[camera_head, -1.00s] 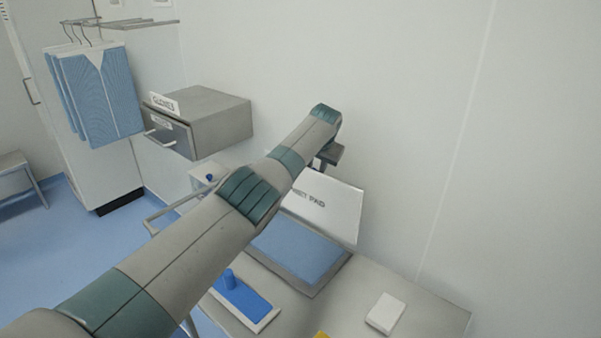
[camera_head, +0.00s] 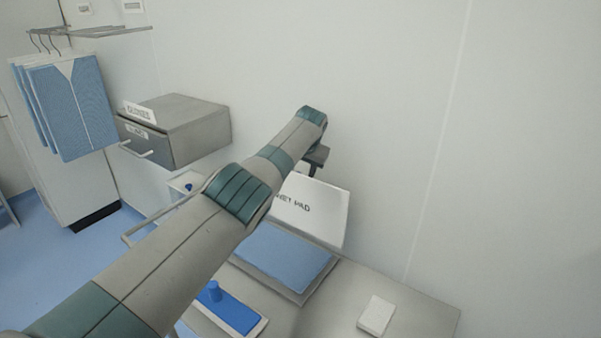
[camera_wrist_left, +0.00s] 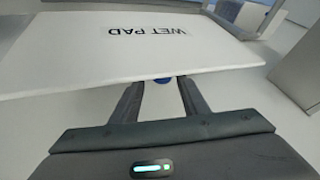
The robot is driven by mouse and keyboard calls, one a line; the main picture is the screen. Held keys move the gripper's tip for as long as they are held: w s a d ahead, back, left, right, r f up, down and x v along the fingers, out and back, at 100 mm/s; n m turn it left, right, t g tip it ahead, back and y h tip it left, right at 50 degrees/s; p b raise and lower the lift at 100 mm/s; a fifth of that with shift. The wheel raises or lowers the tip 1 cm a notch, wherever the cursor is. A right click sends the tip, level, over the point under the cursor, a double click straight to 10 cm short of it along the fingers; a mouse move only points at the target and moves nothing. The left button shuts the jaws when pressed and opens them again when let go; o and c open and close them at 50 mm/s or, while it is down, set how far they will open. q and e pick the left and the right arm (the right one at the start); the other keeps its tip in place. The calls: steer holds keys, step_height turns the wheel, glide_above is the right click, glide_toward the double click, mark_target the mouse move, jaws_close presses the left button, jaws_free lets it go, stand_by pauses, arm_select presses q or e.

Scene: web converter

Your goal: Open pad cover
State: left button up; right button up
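The white pad cover (camera_head: 318,217), lettered "WET PAD", stands raised and tilted at the back of a grey tray (camera_head: 300,296). The blue pad (camera_head: 285,252) in the tray lies exposed. In the left wrist view the cover (camera_wrist_left: 70,58) spans the upper part, close to the fingertips. My left gripper (camera_wrist_left: 162,88) has its fingers apart at the cover's edge. A small blue part (camera_wrist_left: 162,81) shows between the fingertips, partly hidden by the cover; I cannot tell whether they touch it. In the head view my left arm hides most of the gripper. My right gripper is not in view.
A grey glove box (camera_head: 175,130) stands left of my left arm. A blue-handled item (camera_head: 228,310) and a white block (camera_head: 376,315) lie on the table (camera_head: 415,305). The wall is close behind. Blue garments (camera_head: 70,105) hang at far left.

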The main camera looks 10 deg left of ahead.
arm_select(q)
steer(key=shift+s+r, duration=0.1)
steer(key=shift+r, duration=0.05)
steer(key=b+v, duration=0.1)
steer(key=v, duration=0.7)
steer(key=shift+s+d+r+b, duration=0.15)
steer(key=shift+s+r+b, duration=0.05)
steer(key=shift+r+b, duration=0.15)
steer(key=b+v, duration=0.2)
steer(key=v, duration=0.6)
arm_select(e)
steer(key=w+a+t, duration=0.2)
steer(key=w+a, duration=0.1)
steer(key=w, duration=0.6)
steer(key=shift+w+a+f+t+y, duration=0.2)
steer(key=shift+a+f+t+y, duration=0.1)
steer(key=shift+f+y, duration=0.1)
arm_select(q)
steer(key=shift+d, duration=0.1)
